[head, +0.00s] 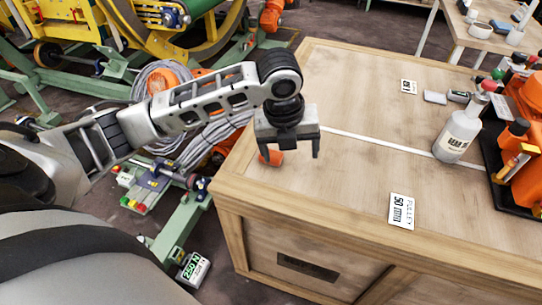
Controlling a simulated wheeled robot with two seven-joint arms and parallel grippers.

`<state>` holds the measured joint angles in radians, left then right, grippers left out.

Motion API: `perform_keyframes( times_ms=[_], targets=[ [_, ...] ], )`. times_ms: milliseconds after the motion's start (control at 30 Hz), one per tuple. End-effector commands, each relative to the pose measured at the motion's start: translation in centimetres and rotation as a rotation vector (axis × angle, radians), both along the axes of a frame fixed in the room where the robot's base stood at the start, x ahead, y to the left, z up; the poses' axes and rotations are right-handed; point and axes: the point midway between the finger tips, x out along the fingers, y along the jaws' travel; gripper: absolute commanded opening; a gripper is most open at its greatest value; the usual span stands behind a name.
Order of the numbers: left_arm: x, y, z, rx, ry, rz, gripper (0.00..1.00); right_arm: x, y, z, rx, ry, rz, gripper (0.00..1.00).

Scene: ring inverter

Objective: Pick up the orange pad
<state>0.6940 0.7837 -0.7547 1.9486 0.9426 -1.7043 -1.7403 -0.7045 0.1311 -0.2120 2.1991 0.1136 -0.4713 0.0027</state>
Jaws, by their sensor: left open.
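A small orange pad (271,158) lies on the wooden crate top (350,95) near its left edge. My left gripper (289,152) is above the crate top by the pad, fingers pointing down and apart. One finger overlaps the pad in the picture, and the other is to its right over bare wood. Nothing shows held between the fingers. I cannot tell how high the fingertips are or whether they touch the pad. My right gripper is not in view.
A white bottle (458,135) and an orange tool case (528,145) stand at the right of the crate top. A "50 mm" label card (402,211) lies near the front and another card (409,86) at the back. The middle is clear.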

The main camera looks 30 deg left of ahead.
Motion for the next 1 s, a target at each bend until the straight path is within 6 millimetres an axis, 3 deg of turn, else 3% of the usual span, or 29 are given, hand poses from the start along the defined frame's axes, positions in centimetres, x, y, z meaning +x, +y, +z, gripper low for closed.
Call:
perform_keyframes(
  times_ms=[33,133,333,467,800,1000],
  targets=[
    [1.2,2.1,1.9,0.05,-0.002,-0.077,0.8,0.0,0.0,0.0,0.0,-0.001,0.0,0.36],
    [2.2,4.9,4.3,0.103,0.02,-0.211,0.8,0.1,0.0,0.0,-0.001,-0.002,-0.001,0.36],
    [2.8,7.4,6.5,0.134,0.043,-0.336,0.8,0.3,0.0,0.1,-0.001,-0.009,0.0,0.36],
    [3.0,7.5,4.8,0.134,0.048,-0.348,0.8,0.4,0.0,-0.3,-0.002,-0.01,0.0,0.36],
    [4.0,7.7,-2.1,0.133,0.045,-0.347,0.8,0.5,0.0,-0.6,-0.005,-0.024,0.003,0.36],
    [4.3,7.8,-3.7,0.134,0.043,-0.347,0.8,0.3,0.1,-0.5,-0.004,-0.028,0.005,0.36]
  ],
)
